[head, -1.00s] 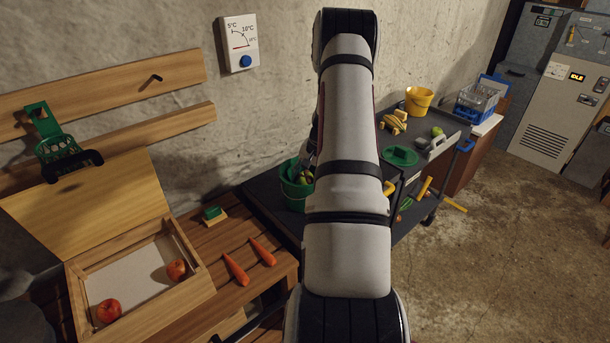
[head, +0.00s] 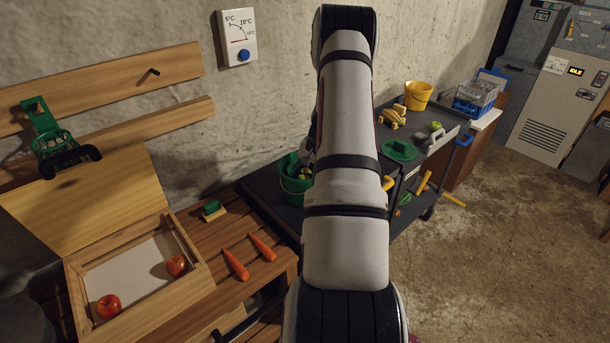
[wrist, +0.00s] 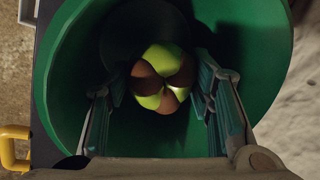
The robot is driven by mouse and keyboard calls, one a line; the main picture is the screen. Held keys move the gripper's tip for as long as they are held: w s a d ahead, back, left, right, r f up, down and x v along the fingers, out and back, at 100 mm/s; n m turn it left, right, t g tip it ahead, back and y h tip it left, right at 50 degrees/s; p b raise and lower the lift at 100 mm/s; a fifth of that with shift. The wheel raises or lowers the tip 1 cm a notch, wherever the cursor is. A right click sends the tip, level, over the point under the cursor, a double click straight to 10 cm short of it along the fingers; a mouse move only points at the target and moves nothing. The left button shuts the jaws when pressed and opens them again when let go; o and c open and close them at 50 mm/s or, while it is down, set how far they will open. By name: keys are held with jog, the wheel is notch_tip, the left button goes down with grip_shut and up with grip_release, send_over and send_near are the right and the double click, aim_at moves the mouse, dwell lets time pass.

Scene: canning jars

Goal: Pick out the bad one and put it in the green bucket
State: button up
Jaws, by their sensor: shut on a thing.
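The green bucket (head: 293,187) stands on the dark cart top, left of my arm in the head view. In the wrist view I look down into the bucket (wrist: 70,75). My gripper (wrist: 163,80) is inside its opening, shut on a rounded yellow-green thing with brown patches (wrist: 160,57). The thing sits between the two fingers, over the dark inside of the bucket. Whether it touches the bucket's bottom cannot be told. In the head view my arm hides most of the gripper. Two red apples (head: 108,306) (head: 177,266) lie in an open wooden box (head: 190,300).
A yellow bucket (head: 418,95) and blue crate (head: 475,98) stand behind.

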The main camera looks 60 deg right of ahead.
jog(key=shift+f+b, duration=0.55)
jog(key=shift+f, duration=1.55)
dwell(1.1)
jog(key=o, duration=0.8)
jog(key=shift+o, duration=0.2)
jog(key=v, duration=1.2)
